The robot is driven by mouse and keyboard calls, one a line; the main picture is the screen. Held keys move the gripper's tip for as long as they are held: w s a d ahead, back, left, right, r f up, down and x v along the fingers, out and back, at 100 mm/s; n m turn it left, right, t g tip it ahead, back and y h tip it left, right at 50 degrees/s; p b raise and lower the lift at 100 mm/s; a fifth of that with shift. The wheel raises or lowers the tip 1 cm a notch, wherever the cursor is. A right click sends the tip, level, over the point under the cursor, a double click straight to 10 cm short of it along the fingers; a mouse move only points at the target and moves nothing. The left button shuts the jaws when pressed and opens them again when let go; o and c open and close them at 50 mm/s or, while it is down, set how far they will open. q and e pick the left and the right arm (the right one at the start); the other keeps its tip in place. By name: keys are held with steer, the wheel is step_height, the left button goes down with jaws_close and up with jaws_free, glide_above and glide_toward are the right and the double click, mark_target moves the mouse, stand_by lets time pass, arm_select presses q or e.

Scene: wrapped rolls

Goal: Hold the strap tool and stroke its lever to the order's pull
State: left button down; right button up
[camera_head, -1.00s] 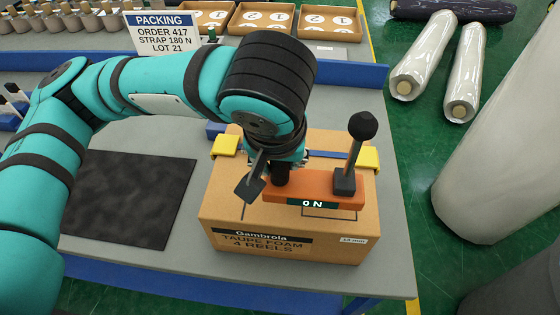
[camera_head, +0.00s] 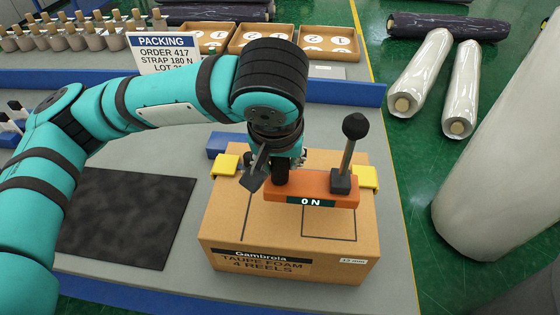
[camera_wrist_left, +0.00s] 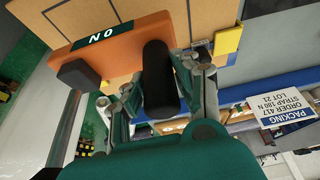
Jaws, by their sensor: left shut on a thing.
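The orange strap tool (camera_head: 312,187) is over the top of the brown carton (camera_head: 290,225), between two yellow corner pieces (camera_head: 227,164) (camera_head: 365,177). Its display reads 0 N. Its lever (camera_head: 349,160), with a black ball knob, stands nearly upright at the right end. My left gripper (camera_head: 280,163) is shut on the tool's black grip (camera_wrist_left: 160,78), which also shows between the fingers in the wrist view. The blue strap is mostly hidden behind the tool. I cannot tell whether the tool touches it. My right gripper is not in view.
A packing sign (camera_head: 165,52) reads order 417, strap 180 N, lot 21. A dark mat (camera_head: 125,215) lies left of the carton. A blue rail (camera_head: 345,91) runs behind. Wrapped rolls (camera_head: 421,72) lie on the green floor, and a large pale roll (camera_head: 500,150) stands right.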

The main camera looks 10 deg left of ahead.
arm_select(q)
steer(key=w+p, duration=0.2)
steer(key=w, duration=0.6)
steer(key=shift+w+a, duration=0.4)
steer(key=shift+a, duration=0.05)
stand_by(0.8)
steer(key=shift+f, duration=0.85)
steer(key=shift+f+b, duration=0.3)
steer(key=shift+f, duration=0.05)
steer(key=shift+f, duration=0.65)
steer(key=shift+f+b, duration=0.3)
steer(key=shift+f, duration=0.05)
steer(key=shift+f, duration=0.1)
steer(key=shift+s+f, duration=0.1)
steer(key=shift+f, duration=0.1)
steer(key=shift+a+f, duration=0.1)
stand_by(0.4)
